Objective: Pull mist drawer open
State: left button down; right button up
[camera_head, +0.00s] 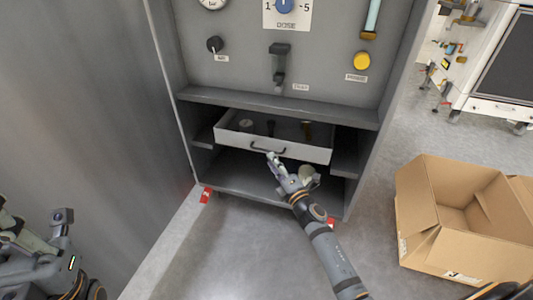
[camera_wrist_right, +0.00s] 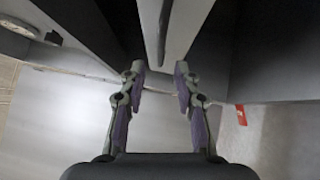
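The mist drawer (camera_head: 290,147) is a light grey drawer below the panel's ledge. It stands partly out, so its inside shows. A dark bar handle (camera_head: 268,151) is on its front. My right gripper (camera_head: 287,164) is just in front of the drawer front, near the handle's right end. In the right wrist view its two fingers (camera_wrist_right: 160,72) are apart with nothing between the pads. A dark bar, seemingly the handle (camera_wrist_right: 162,35), lies just beyond the fingertips, lined up with the gap. My left gripper (camera_head: 40,232) is at the lower left, away from the drawer; its opening is unclear.
Small items (camera_head: 270,127) lie in the drawer. Above are a dark lever (camera_head: 278,66), a yellow button (camera_head: 362,61) and a black knob (camera_head: 214,44). An open cardboard box (camera_head: 450,215) stands on the floor at the right. The floor before the cabinet is clear.

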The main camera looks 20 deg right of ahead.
jog(key=x, duration=0.5)
jog(key=shift+w+b, duration=0.15)
jog(key=shift+b, duration=0.15)
grip_shut()
